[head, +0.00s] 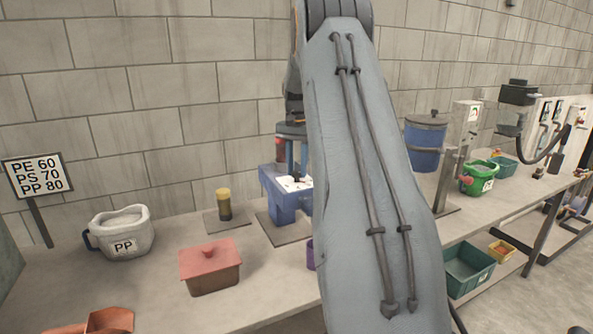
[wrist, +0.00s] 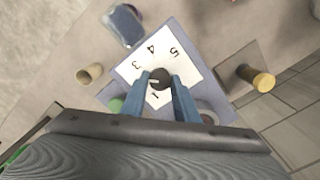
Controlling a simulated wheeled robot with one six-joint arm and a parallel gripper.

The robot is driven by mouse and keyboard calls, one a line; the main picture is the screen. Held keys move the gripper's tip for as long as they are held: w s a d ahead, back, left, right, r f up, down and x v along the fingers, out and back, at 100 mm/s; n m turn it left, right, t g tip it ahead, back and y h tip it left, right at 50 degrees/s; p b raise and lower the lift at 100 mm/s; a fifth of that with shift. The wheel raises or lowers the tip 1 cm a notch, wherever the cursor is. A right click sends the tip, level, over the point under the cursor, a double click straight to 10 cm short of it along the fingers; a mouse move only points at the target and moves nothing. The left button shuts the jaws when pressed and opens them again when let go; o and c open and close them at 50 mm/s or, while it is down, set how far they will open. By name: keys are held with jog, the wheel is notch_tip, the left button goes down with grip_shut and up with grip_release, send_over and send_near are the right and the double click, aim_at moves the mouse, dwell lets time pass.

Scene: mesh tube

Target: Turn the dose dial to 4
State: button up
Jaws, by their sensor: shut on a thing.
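The dose dial is a dark round knob (wrist: 160,76) on a white number plate (wrist: 185,68) in the wrist view. The figures 1, 3, 4 and 5 show around it; 2 is not seen, and my left finger covers part of that side. A pale mark on the knob points left, short of 3. My gripper (wrist: 160,84) has its two blue fingers shut on the knob, one on each side. In the head view the plate (head: 293,184) tops a blue machine (head: 283,209), partly behind my arm; the knob itself is hard to make out there.
On the bench stand a yellow-topped cylinder (head: 224,204), a white PP jug (head: 122,232) and a lidded red box (head: 210,268). A sign (head: 38,174) reads PE 60, PS 70, PP 80. A blue drum (head: 424,142) stands right of my arm.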

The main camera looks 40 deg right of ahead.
aim_at(297, 171)
jog(key=m+b, duration=0.1)
jog(key=m, duration=0.5)
jog(key=shift+m, duration=0.3)
jog(key=m+b, duration=0.1)
jog(key=m, duration=0.5)
jog(key=shift+d+r, duration=0.1)
dwell(0.3)
jog(key=o, duration=1.1)
jog(key=shift+c, duration=0.2)
jog(key=shift+r+b, duration=1.4)
jog(key=shift+r, duration=2.45)
